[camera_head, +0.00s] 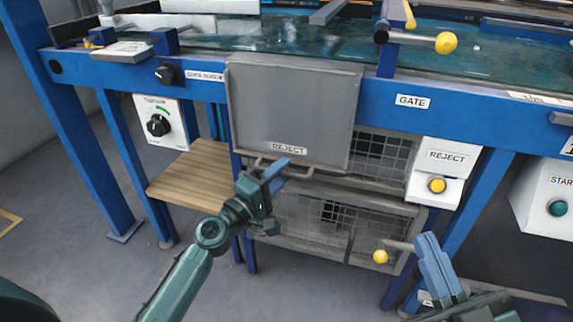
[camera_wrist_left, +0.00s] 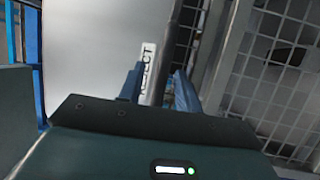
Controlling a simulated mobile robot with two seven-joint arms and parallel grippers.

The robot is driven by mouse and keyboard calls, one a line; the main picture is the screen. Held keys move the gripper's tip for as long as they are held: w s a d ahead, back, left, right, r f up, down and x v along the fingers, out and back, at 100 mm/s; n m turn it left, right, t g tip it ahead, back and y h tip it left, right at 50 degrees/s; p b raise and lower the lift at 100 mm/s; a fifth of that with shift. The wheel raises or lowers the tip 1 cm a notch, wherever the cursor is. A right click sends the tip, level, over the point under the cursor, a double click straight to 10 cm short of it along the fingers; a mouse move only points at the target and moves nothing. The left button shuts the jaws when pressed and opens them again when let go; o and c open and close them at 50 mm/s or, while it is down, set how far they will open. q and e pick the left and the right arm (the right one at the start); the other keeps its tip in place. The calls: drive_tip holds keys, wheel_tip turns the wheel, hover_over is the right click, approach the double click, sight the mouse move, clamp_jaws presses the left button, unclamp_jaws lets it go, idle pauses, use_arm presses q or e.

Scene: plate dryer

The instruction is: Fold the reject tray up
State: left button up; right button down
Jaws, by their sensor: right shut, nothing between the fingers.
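The reject tray (camera_head: 295,110) is a flat grey panel with a REJECT label near its lower edge. It lies across the front of the blue frame below the green bench top. A thin bar handle (camera_head: 300,173) runs along its lower edge. My left gripper (camera_head: 276,173) is at the left part of this handle. In the left wrist view, the fingers of my left gripper (camera_wrist_left: 160,88) stand on either side of a bar beside the tray (camera_wrist_left: 90,50); contact is unclear. My right gripper (camera_head: 428,245) is shut and empty, low at the right, beside a yellow-knobbed lever.
The yellow-knobbed lever (camera_head: 381,257) sticks out in front of the wire mesh basket (camera_head: 300,220). A REJECT button box (camera_head: 437,172) is right of the tray. A wooden shelf (camera_head: 195,175) and a dial box (camera_head: 160,120) are at the left. The gate lever (camera_head: 420,40) is above.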

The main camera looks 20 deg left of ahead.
use_arm(q)
drive_tip(key=shift+x, duration=1.05)
drive_tip(key=c, duration=0.4)
clamp_jaws()
drive_tip(key=shift+r, duration=0.1)
